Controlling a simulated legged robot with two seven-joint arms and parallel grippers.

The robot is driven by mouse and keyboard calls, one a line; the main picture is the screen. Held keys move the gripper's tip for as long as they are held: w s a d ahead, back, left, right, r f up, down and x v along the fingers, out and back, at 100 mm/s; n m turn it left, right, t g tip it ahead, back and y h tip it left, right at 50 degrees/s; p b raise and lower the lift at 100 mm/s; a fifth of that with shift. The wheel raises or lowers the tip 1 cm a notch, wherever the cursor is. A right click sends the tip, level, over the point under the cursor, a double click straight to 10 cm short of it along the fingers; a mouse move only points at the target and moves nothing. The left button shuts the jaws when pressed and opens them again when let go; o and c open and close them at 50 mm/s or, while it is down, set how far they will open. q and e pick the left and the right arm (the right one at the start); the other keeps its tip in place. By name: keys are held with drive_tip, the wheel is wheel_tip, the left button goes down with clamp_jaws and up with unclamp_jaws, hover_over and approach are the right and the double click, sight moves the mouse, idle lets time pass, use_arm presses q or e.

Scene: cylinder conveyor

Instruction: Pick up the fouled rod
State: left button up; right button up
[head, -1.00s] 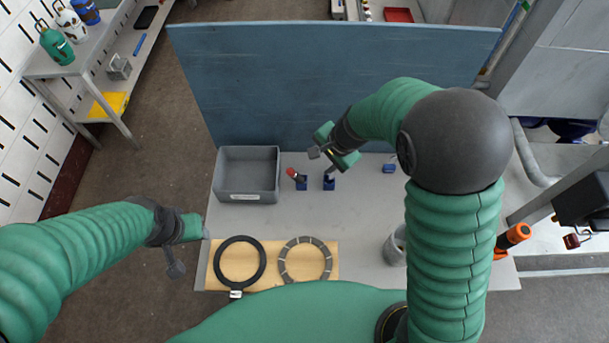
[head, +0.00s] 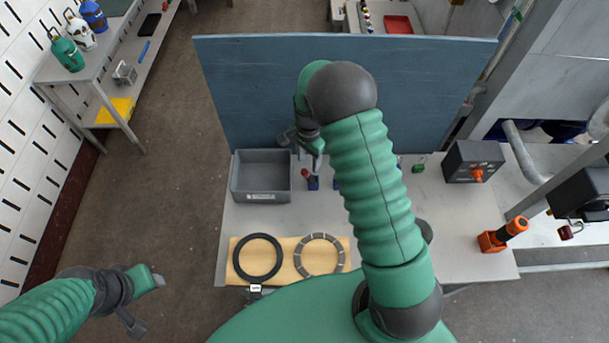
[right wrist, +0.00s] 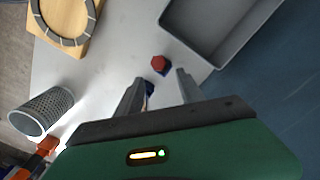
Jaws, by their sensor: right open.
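A dark rod with a red top (head: 305,173) leans in a small blue holder (head: 313,184) on the grey table. The red top (right wrist: 158,62) also shows in the right wrist view, just beyond the fingertips. I cannot tell whether it is fouled. A second blue holder (head: 336,184) is partly hidden behind my right arm. My right gripper (head: 302,147) is open and empty, above and behind the red-topped rod; its spread fingers (right wrist: 160,78) show in the right wrist view. My left gripper (head: 147,304) is open and empty, off the table's left edge.
A grey bin (head: 237,190) stands left of the holders. A wooden board (head: 286,274) with a black ring and a segmented ring lies in front. A blue panel (head: 260,85) closes the back. A perforated cup (right wrist: 40,112) and a dark box (head: 472,162) are to the right.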

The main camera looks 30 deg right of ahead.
sight(306, 177)
drive_tip(key=f+p, duration=0.1)
drive_tip(key=f, duration=0.4)
drive_tip(key=shift+d, duration=0.2)
drive_tip(key=shift+a+f, duration=0.2)
drive_tip(key=shift+f, duration=0.1)
drive_tip(key=f+p, duration=0.2)
drive_tip(key=f, duration=0.1)
drive_tip(key=shift+a+f+p, duration=0.3)
drive_tip(key=shift+a, duration=0.1)
drive_tip(key=shift+f, duration=0.35)
drive_tip(key=shift+d+f, duration=0.2)
drive_tip(key=shift+d, duration=0.5)
drive_tip(key=c, duration=0.4)
drive_tip(key=shift+a, duration=0.1)
drive_tip(key=c, duration=0.5)
use_arm(q)
wheel_tip(306, 177, up, 4)
drive_tip(key=shift+w+d+f, duration=0.1)
use_arm(e)
drive_tip(key=shift+a, duration=0.25)
clamp_jaws()
